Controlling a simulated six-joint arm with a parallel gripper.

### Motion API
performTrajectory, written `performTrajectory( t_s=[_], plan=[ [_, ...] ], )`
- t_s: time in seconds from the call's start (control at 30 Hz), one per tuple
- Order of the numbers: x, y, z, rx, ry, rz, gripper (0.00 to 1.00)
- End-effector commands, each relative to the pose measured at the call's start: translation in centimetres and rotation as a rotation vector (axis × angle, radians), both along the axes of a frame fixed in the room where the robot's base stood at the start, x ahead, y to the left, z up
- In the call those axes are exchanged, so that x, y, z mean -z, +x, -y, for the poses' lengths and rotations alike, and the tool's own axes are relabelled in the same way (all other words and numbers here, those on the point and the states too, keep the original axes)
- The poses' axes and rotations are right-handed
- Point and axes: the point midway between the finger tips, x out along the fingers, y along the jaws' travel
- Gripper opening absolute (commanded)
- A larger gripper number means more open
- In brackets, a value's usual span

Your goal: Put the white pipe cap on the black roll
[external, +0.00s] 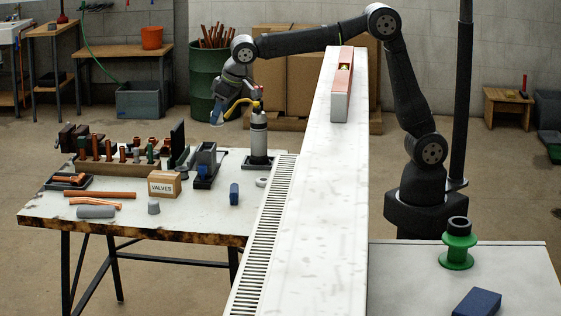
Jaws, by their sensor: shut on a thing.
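My gripper (218,108) is in the air above the back of the left workbench, left of the grey gas bottle. A black roll (459,225) sits on top of a green spool (457,252) on the right table, far from my gripper. A small grey cap-like piece (153,207) stands on the left workbench.
A long white radiator duct (340,190) stands between the left workbench (130,228) and the right table (400,285), with a red-topped level (341,90) on it. The gas bottle (258,135) with yellow torch is close to my gripper. A blue block (478,303) lies before the spool.

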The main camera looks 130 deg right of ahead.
Motion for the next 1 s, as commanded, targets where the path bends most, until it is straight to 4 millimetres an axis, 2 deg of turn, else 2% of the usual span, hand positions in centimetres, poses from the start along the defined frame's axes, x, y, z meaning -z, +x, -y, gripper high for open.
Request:
performTrajectory(
  t_s=[0.03, 0.2, 0.37, 0.53, 0.67, 0.8, 1.0],
  plan=[
    [-1.9, 0.9, -2.2, -0.041, -0.002, 0.006, 0.11],
    [-6.7, 3.4, -8.9, -0.132, -0.002, 0.004, 0.11],
    [-11.0, 4.5, -14.8, -0.210, -0.002, 0.004, 0.11],
    [-16.0, 4.4, -22.0, -0.304, -0.002, 0.006, 0.11],
    [-20.0, 3.3, -27.8, -0.379, -0.001, 0.006, 0.11],
    [-24.2, 1.1, -33.6, -0.460, 0.000, 0.006, 0.11],
    [-29.3, -3.2, -40.2, -0.565, 0.000, 0.005, 0.11]
  ],
)
